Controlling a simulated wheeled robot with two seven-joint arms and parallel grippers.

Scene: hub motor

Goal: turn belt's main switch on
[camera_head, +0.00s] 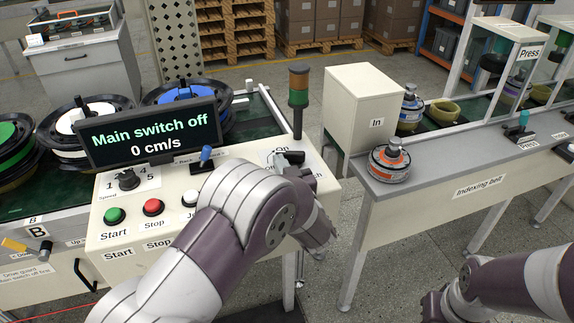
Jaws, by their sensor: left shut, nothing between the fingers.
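The control panel (222,217) carries a display (149,134) that reads "Main switch off" and "0 cm/s". The main switch (290,158) is at the panel's right end, a black handle beside the "On" and "Off" labels. My left arm reaches across the panel and partly hides the switch and its labels. My left gripper (319,225) is shut and empty, close by the switch at the panel's right edge. I cannot tell whether it touches the switch. Only links of my right arm show at the lower right; its gripper is out of view.
The panel also has a green button (115,215), a red button (153,207), a speed knob (129,180) and a blue-tipped lever (206,155). A signal tower (298,95) stands behind the switch. The indexing belt (455,190) is to the right, across a floor gap.

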